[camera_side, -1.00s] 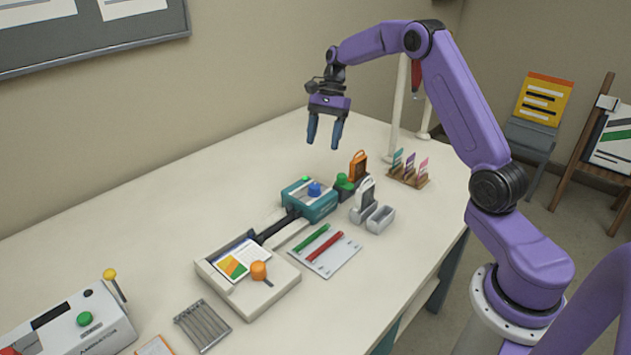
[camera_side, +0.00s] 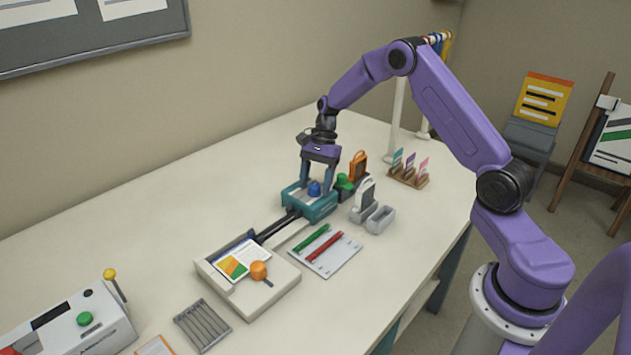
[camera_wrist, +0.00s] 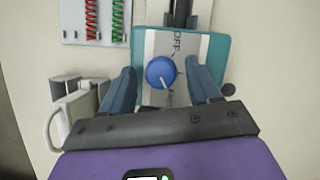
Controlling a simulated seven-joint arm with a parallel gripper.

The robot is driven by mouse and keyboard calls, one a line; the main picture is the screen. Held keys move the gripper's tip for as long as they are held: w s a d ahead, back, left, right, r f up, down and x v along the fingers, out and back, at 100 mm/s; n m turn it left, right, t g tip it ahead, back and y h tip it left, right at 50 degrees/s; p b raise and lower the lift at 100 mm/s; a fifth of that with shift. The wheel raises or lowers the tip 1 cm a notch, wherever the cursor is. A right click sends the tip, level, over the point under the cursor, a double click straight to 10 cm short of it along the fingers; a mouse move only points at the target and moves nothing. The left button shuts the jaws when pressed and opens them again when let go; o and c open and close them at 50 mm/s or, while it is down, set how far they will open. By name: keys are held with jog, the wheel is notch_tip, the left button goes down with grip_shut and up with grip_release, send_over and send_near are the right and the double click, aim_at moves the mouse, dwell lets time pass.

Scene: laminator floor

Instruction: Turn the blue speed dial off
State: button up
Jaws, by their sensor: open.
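The blue speed dial (camera_side: 314,188) sits on top of a teal box (camera_side: 320,210) with a pale top plate. My gripper (camera_side: 318,186) is lowered over the box, fingers pointing down. In the wrist view my gripper (camera_wrist: 162,80) is open, one finger on each side of the dial, with gaps between. I cannot tell the exact finger height.
A green knob (camera_side: 345,182), an orange-handled item (camera_side: 358,165) and a grey-white handled item (camera_side: 365,193) stand close right of the box.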

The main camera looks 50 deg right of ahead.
jog(key=c, duration=1)
